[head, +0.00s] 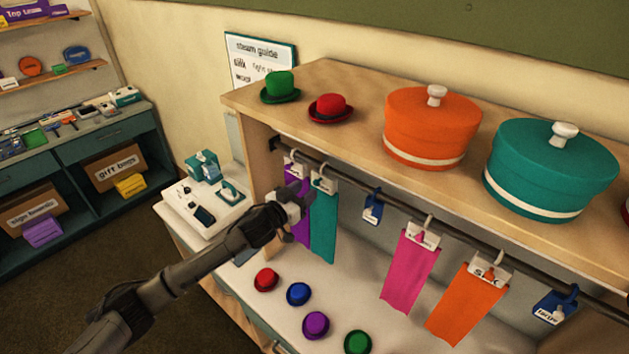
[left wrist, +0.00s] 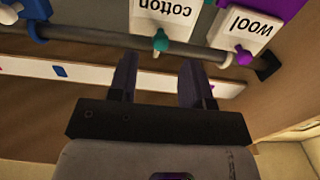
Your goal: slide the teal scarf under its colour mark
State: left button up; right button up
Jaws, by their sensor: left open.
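The teal scarf (head: 322,232) hangs from a white clip card on the dark rail (head: 395,201), just right of the purple scarf (head: 296,222). In the left wrist view its card appears to be the one reading cotton (left wrist: 165,17), with a teal knob. My left gripper (head: 300,200) is in front of the purple scarf, close to the teal one. In the left wrist view its fingers (left wrist: 157,80) are apart with nothing between them, below the teal knob. A pale strip (left wrist: 75,73) there carries small red and blue marks; I cannot make out a teal one.
A blue divider tag (head: 372,207) hangs right of the teal scarf, then pink (head: 410,268) and orange (head: 467,303) scarves and a blue tag reading large (head: 555,307). Small hats lie on the counter below. A teal hat box (head: 550,168) stands on the top shelf.

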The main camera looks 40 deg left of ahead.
aim_at(315, 183)
pick_arm(q)
jog(key=shift+w+p, duration=0.4)
jog(key=shift+w, duration=2.05)
jog(key=shift+c, duration=0.4)
grip_shut()
